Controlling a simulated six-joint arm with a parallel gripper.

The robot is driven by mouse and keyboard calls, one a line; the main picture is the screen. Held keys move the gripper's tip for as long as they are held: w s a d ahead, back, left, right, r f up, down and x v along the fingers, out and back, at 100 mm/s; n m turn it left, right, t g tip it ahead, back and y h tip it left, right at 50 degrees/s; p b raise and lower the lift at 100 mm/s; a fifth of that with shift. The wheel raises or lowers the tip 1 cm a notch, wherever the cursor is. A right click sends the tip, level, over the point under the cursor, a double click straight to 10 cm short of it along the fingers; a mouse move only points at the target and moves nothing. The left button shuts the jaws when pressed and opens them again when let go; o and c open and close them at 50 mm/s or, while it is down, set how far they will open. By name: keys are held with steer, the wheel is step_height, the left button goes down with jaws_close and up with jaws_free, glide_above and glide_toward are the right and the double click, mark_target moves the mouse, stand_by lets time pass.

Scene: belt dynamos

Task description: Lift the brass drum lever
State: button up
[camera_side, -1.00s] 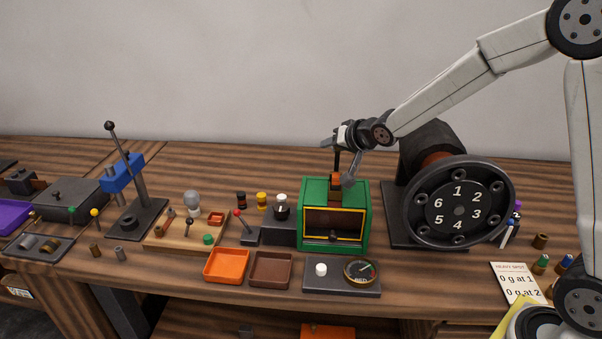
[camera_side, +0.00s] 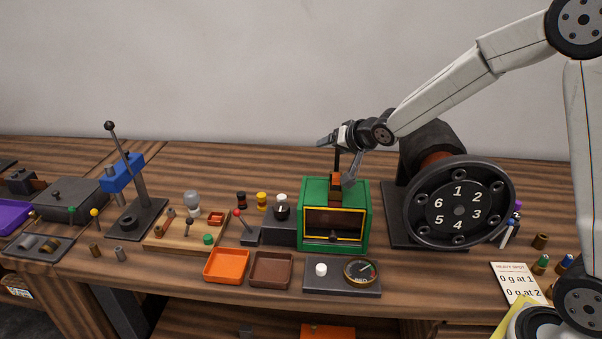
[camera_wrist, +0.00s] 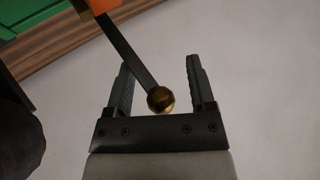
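The lever is a dark flat bar (camera_wrist: 127,53) ending in a brass ball (camera_wrist: 160,99) in the wrist view. It rises from an orange block (camera_side: 336,181) on top of the green box (camera_side: 362,215). My gripper (camera_wrist: 160,68) is open, with one finger on each side of the ball. The ball lies between the fingers close to the palm, and I see a gap on both sides. The bar passes near the left finger; I cannot tell whether they touch. In the side view my gripper (camera_side: 334,164) is above the green box and hides the lever's top.
A large dark numbered drum (camera_side: 459,210) stands close on the right. A black block with a white-topped knob (camera_side: 281,207) is left of the box. A gauge plate (camera_side: 342,288), an orange tray (camera_side: 226,266) and a brown tray (camera_side: 270,270) lie in front.

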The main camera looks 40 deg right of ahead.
steer(key=shift+r, duration=0.15)
steer(key=v, duration=0.7)
steer(key=shift+s, duration=0.35)
stand_by(0.6)
steer(key=s+a+f+n+g, duration=0.2)
steer(key=s+f, duration=0.4)
steer(key=s, duration=0.3)
steer(key=s+a+f+n+g, duration=0.3)
steer(key=s+f+g, duration=0.3)
steer(key=s, duration=0.3)
steer(key=shift+s+f+n, duration=0.4)
steer(key=shift+f+n, duration=0.3)
steer(key=shift+n, duration=0.2)
